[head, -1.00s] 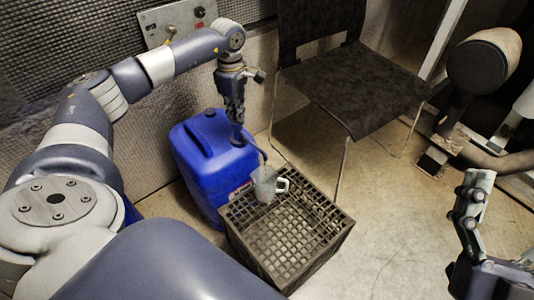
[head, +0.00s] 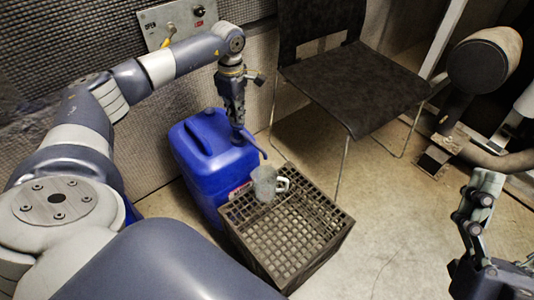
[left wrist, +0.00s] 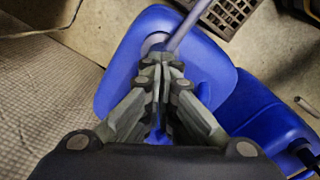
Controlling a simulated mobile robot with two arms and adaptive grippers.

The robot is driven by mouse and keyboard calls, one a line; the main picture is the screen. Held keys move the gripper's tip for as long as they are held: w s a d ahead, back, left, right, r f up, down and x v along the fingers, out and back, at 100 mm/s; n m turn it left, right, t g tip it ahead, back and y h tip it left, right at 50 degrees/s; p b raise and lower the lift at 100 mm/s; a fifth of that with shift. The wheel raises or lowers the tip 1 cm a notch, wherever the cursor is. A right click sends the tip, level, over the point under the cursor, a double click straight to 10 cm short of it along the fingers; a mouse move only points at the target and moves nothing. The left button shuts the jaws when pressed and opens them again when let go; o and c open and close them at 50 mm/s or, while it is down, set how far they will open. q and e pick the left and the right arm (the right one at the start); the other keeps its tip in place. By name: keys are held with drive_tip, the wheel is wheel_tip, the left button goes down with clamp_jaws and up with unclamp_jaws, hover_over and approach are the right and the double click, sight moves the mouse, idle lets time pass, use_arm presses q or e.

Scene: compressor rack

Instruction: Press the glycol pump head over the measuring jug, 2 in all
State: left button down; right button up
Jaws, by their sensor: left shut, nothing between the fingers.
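My left gripper (head: 238,136) is shut with nothing between its fingers, pointing down over the top of the blue glycol can (head: 217,165). In the left wrist view its closed fingertips (left wrist: 161,62) cover the pump head, so I cannot tell whether they touch it. The pump's spout (left wrist: 186,25) runs out past them, and its bent end (head: 262,154) hangs above the measuring jug (head: 264,184). The clear, handled jug stands upright on the crate; its fill level is unclear. My right gripper (head: 489,220) is at the right edge, partly cut off, away from these things.
The dark grid-topped crate (head: 300,235) stands against the can. A black chair (head: 352,85) is behind it, and a switch panel (head: 175,22) is on the wall. Pipework (head: 480,65) stands at the right. The floor right of the crate is clear.

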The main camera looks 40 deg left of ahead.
use_arm(q)
drive_tip(key=shift+r, duration=0.2)
drive_tip(key=shift+r+p, duration=0.65)
drive_tip(key=shift+p, duration=0.1)
drive_tip(key=shift+r, duration=0.25)
drive_tip(key=shift+r+p, duration=0.45)
drive_tip(key=shift+p, duration=0.15)
drive_tip(key=shift+r, duration=0.25)
drive_tip(key=shift+r+p, duration=0.25)
drive_tip(key=shift+p, duration=0.2)
drive_tip(key=shift+r+p, duration=0.4)
drive_tip(key=shift+r, duration=0.2)
use_arm(e)
drive_tip(key=w+d+f+g+h, duration=0.1)
drive_tip(key=w+f+g+h, duration=0.1)
drive_tip(key=f+g, duration=0.4)
drive_tip(key=w+f+g+h, duration=0.2)
drive_tip(key=f+g, duration=0.4)
drive_tip(key=f, duration=0.9)
drive_tip(key=shift+d+g+h, duration=0.3)
drive_tip(key=shift+d+g, duration=0.1)
